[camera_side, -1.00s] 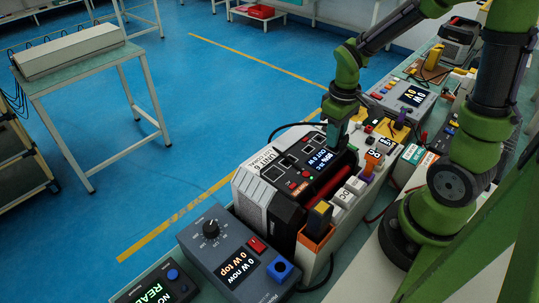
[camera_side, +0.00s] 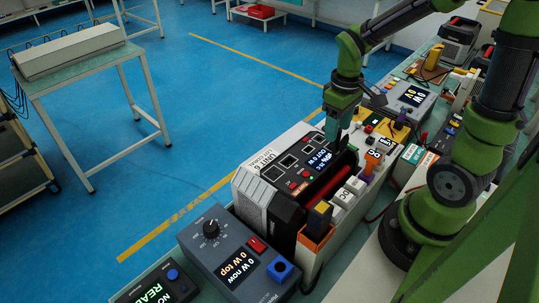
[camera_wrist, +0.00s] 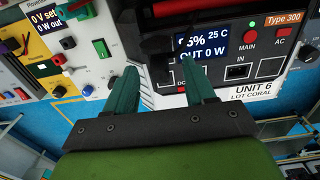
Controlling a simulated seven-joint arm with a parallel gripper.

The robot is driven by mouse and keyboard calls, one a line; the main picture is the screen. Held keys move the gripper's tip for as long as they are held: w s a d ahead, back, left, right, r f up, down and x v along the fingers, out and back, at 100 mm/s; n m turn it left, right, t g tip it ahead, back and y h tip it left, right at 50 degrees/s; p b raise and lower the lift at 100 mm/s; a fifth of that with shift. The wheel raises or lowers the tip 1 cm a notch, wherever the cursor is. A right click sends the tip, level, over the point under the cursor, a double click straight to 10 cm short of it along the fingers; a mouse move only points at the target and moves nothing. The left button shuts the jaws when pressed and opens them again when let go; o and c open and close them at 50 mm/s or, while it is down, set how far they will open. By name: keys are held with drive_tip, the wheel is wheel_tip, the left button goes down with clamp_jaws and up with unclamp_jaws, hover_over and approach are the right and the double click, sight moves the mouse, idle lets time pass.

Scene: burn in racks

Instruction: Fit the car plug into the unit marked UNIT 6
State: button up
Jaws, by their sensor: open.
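UNIT 6 (camera_side: 262,184) is a white and black power unit on the bench, its display lit and a red strip along one side. Its label also shows in the wrist view (camera_wrist: 258,92). My gripper (camera_side: 335,140) is over the far end of the unit, beside the display. I cannot tell which is the car plug.
A grey device with a knob (camera_side: 212,228) stands at the near end of the bench. Another grey unit with a display (camera_side: 408,97) and several small boxes crowd the far end.

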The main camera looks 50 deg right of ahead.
wheel_tip(320, 180, up, 13)
drive_tip(key=s+a+r+m+t+y, duration=0.1)
drive_tip(key=s+a+m+t+y, duration=0.1)
drive_tip(key=a+t, duration=0.5)
drive_tip(key=s+a+m, duration=0.1)
drive_tip(key=a+m, duration=0.1)
drive_tip(key=a, duration=0.1)
drive_tip(key=shift+s, duration=0.35)
